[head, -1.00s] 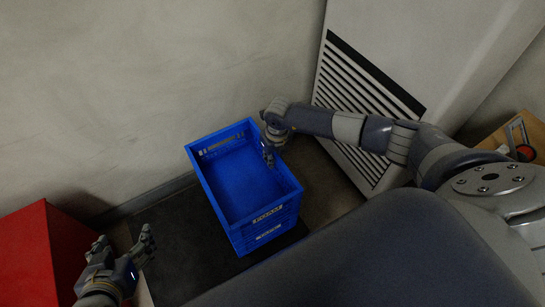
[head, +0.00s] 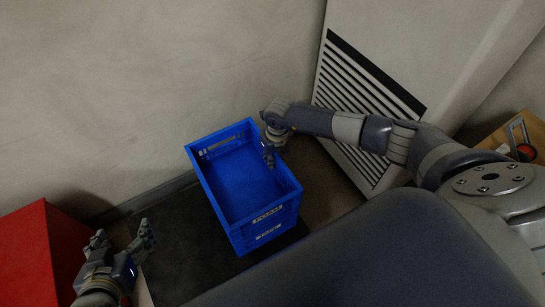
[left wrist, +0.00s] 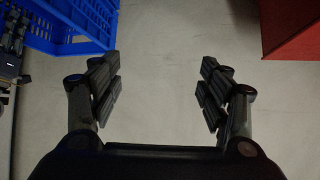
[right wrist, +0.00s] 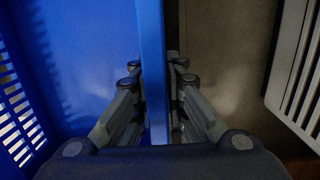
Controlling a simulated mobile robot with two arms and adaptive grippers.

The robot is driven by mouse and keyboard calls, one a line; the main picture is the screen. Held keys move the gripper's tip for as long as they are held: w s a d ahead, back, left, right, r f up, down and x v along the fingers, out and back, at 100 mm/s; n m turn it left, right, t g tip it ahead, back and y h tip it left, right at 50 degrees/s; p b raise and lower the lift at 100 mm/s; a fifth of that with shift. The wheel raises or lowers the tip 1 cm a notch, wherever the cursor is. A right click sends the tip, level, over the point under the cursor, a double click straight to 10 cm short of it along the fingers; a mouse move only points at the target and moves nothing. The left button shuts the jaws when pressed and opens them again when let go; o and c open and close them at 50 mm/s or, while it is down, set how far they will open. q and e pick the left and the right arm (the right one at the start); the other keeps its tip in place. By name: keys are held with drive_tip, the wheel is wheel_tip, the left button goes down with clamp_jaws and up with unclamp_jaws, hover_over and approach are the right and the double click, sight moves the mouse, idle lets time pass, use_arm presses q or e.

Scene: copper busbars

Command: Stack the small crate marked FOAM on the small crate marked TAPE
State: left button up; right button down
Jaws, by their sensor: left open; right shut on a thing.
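The upper blue crate (head: 268,216) is open-topped and empty, with a pale label on its front that seems to read FOAM. It appears to sit squarely on a lower blue crate (head: 268,233), whose label is too blurred to read; whether they touch all round cannot be told. My right gripper (head: 268,156) is shut on the upper crate's right wall, which runs between its fingers in the right wrist view (right wrist: 153,75).
The crates stand on a dark mat (head: 180,262) near the wall. A red box (head: 28,250) is at the far left. A white louvred cabinet (head: 350,90) stands behind my right arm. A wooden surface with a tool (head: 522,140) is at the far right.

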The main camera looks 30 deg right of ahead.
use_arm(q)
drive_tip(key=shift+w+d+r+t+h+b, duration=0.15)
drive_tip(key=shift+w+d+r+t+b, duration=0.1)
drive_tip(key=shift+w+r+t, duration=0.3)
drive_tip(key=shift+w+d+r+t+h+b, duration=0.15)
drive_tip(key=shift+w+d+r+t, duration=0.15)
drive_tip(key=shift+w+r, duration=0.35)
use_arm(e)
drive_tip(key=shift+f, duration=0.4)
idle(1.5)
use_arm(q)
drive_tip(key=shift+w+d+r+t, duration=0.15)
drive_tip(key=shift+w+r+t, duration=0.2)
drive_tip(key=shift+r, duration=0.3)
drive_tip(key=shift+w+d+r+t, duration=0.15)
drive_tip(key=shift+w+r+t, duration=0.2)
drive_tip(key=shift+r, duration=0.3)
use_arm(e)
drive_tip(key=shift+f, duration=0.4)
idle(1.0)
use_arm(q)
drive_tip(key=shift+s+f, duration=0.3)
drive_tip(key=shift+f, duration=0.05)
use_arm(e)
drive_tip(key=shift+s+f, duration=0.1)
drive_tip(key=shift+f, duration=0.05)
idle(0.6)
